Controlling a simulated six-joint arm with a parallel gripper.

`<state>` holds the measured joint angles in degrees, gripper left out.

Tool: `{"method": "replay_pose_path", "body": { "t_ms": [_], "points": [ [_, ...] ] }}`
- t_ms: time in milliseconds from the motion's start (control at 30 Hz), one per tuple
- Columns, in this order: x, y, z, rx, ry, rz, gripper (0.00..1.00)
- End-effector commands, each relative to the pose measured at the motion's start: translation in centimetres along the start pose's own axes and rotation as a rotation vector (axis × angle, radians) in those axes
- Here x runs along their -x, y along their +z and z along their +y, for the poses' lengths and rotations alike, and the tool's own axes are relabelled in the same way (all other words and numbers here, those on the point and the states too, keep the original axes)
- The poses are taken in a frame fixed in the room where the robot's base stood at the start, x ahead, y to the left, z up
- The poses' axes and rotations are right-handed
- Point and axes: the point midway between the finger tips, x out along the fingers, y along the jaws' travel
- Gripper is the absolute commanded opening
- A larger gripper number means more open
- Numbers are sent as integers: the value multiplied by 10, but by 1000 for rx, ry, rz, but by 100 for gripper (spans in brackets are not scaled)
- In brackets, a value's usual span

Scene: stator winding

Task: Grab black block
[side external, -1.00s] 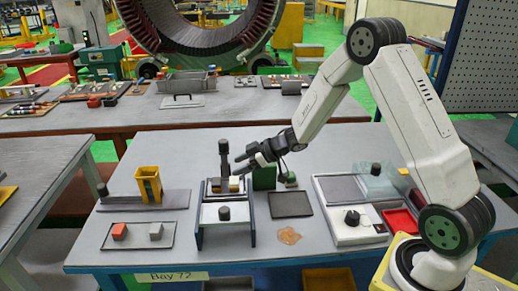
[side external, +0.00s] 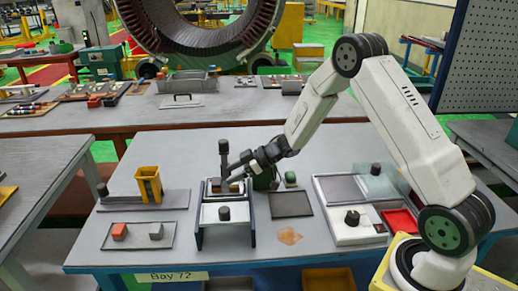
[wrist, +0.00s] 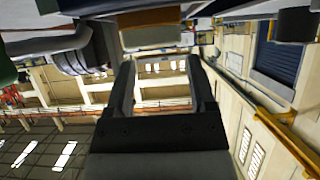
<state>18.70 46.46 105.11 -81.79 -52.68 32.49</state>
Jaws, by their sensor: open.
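My gripper (side external: 232,169) is low beside the upright black post (side external: 224,147) of the small fixture, at its right side. In the wrist view, its two dark fingers (wrist: 163,80) stand apart with nothing between them. A tan block (wrist: 150,37) shows just beyond the fingertips, with a dark rounded part (wrist: 88,47) to its left. No single black block is clear; small black pieces include one on the fixture's white plate (side external: 224,213) and one on the white case (side external: 352,218). Contact between the fingers and the post cannot be told.
A yellow holder (side external: 149,184) stands at the left, behind a tray with a red block (side external: 119,231) and a grey block (side external: 156,231). An empty dark tray (side external: 291,204) lies further right.

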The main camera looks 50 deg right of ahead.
Motion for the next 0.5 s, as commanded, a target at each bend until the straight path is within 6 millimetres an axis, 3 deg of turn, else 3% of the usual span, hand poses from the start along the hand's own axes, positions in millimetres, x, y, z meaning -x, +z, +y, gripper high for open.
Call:
{"method": "replay_pose_path", "body": {
  "t_ms": [167,500],
  "points": [
    [-8,0,0,1,-1,-1,71],
    [-45,0,1,0,-1,0,71]
  ]
}}
